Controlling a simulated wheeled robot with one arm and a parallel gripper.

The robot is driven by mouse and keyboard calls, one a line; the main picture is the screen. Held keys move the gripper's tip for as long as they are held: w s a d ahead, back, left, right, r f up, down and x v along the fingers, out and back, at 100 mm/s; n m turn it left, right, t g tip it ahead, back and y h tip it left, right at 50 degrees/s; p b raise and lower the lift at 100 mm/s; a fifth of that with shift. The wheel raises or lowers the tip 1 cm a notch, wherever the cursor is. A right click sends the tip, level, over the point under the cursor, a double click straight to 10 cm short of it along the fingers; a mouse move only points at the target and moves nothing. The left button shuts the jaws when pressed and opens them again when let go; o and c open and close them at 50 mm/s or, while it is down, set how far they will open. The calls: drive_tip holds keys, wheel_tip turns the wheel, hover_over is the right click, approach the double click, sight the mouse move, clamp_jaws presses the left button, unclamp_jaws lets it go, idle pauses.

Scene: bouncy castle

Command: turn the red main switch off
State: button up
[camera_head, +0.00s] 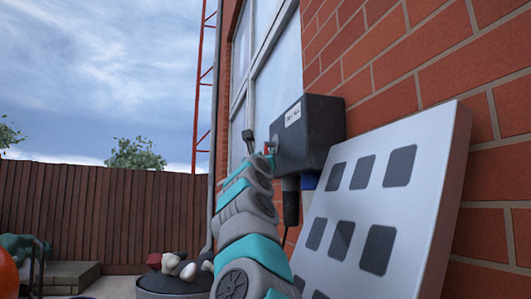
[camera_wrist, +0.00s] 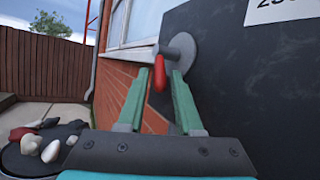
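The red main switch (camera_wrist: 159,74) is a short red lever on a grey round hub (camera_wrist: 183,48), fixed to the face of a dark box. In the wrist view the lever hangs down from the hub. My gripper (camera_wrist: 161,76) has its two green fingers apart, one on each side of the lever, with a visible gap to it. The dark box (camera_head: 325,128) with a white label (camera_head: 293,115) is mounted on the brick wall in the head view. There, only a bit of red shows beside my gripper (camera_head: 262,149); my arm hides the rest.
A white panel with dark squares (camera_head: 400,210) leans against the brick wall (camera_head: 430,60), right of my arm. Plugs and cables (camera_head: 291,205) hang under the box. A round dark container with stones (camera_head: 173,280) stands low on the left. A wooden fence (camera_head: 90,215) is behind.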

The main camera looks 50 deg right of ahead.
clamp_jaws()
idle(0.3)
drive_tip(key=shift+f, duration=0.1)
drive_tip(key=shift+w+d+f+m+h+b, duration=0.15)
drive_tip(key=shift+w+d+m+h+b, duration=0.1)
drive_tip(key=shift+m+h, duration=0.4)
drive_tip(key=shift+w+d+f+m+h+b, duration=0.15)
drive_tip(key=shift+w+m+h, duration=0.1)
drive_tip(key=shift+m+h, duration=0.4)
drive_tip(key=shift+w+d+f+m+h+b, duration=0.1)
drive_tip(key=shift+w+d+m+h+b, duration=0.25)
drive_tip(key=shift+h, duration=0.45)
drive_tip(key=shift+s+a+m+p, duration=0.1)
drive_tip(key=shift+a+m+p, duration=0.05)
drive_tip(key=shift+m+p, duration=0.15)
drive_tip(key=shift+f+g+h, duration=0.1)
drive_tip(key=shift+g+h, duration=0.2)
drive_tip(key=shift+h, duration=0.2)
